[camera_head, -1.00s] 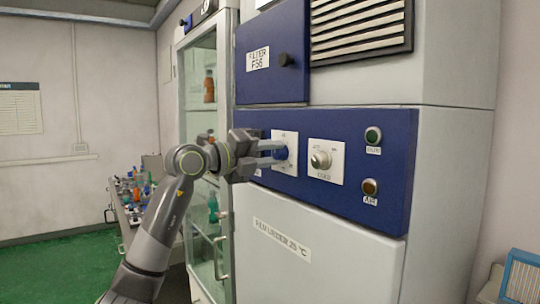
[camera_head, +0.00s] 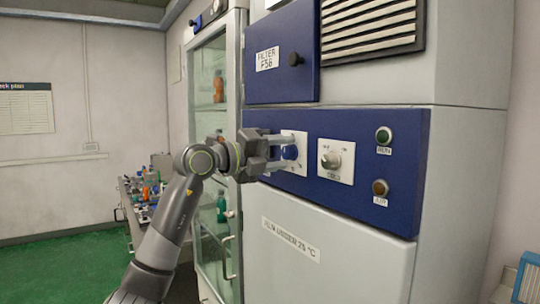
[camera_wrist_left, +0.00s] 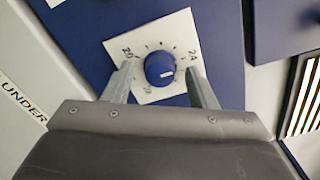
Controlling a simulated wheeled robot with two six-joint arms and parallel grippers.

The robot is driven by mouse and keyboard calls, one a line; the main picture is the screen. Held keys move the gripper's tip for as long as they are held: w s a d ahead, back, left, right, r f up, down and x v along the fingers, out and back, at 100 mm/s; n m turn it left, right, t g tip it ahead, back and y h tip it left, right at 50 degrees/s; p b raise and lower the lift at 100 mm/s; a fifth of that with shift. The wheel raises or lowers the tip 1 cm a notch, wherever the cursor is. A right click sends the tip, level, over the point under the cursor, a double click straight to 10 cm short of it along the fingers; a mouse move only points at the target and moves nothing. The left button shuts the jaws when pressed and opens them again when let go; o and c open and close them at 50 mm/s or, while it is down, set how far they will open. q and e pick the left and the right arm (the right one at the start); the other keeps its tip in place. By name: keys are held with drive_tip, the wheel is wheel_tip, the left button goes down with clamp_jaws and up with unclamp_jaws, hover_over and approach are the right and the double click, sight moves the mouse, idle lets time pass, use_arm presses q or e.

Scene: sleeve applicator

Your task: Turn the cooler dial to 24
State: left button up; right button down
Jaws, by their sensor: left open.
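The cooler dial is a round blue knob on a white square plate (camera_wrist_left: 145,88) with a printed scale. In the left wrist view the dial (camera_wrist_left: 160,67) has a short white mark on its face toward the lower right. The figures 20 and 24 show at the left and right of the scale; another below is hard to read. In the head view the dial (camera_head: 290,152) is partly hidden by my left gripper (camera_head: 284,151). That gripper is open, with one finger on each side of the dial, apparently apart from it. My right gripper is not in view.
A second, silvery knob (camera_head: 330,160) sits close right of the dial on the blue panel (camera_head: 355,190). A glass-door cabinet (camera_head: 232,110) stands left, close behind my left arm.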

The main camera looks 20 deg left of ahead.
use_arm(q)
drive_tip(key=b+v, duration=0.8)
drive_tip(key=v, duration=0.9)
drive_tip(key=shift+s+a, duration=0.1)
drive_tip(key=shift+a, duration=0.05)
